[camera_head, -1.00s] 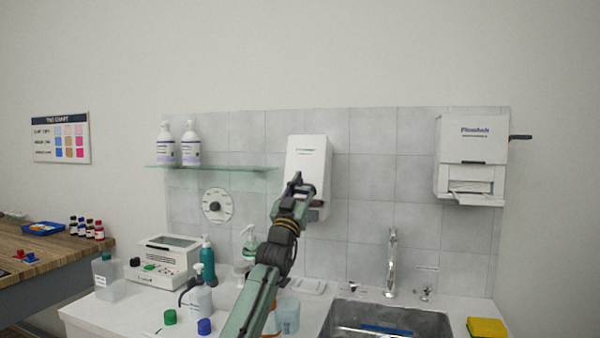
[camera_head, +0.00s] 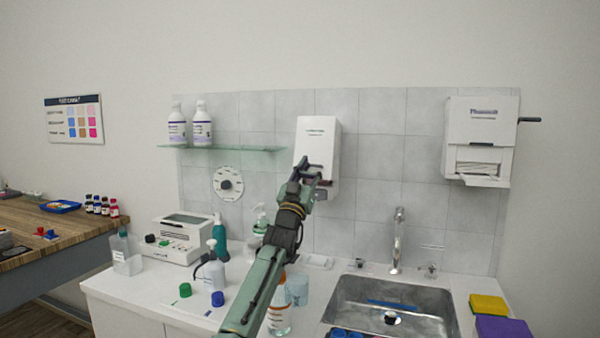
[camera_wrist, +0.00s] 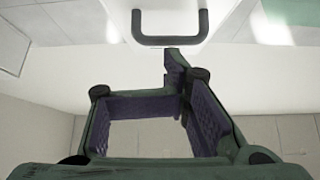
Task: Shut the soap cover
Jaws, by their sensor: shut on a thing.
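The white soap dispenser (camera_head: 318,145) hangs on the tiled wall in the head view, its cover in front looking about flush; I cannot tell if it is fully shut. My gripper (camera_head: 305,168) is in front of its lower part. In the wrist view a dark U-shaped handle (camera_wrist: 170,41) stands out from the white cover (camera_wrist: 85,22). My gripper fingers (camera_wrist: 176,80) are drawn together near the tips, just below the handle's bar. The handle's bar shows whole, not between the fingers. What the fingers close on is hidden.
A glass shelf (camera_head: 222,149) with two bottles is left of the dispenser, a towel dispenser (camera_head: 478,140) at the right. Below are a faucet (camera_head: 398,240), the sink (camera_head: 350,296) and a counter with bottles and a white device (camera_head: 180,240). The wall above is clear.

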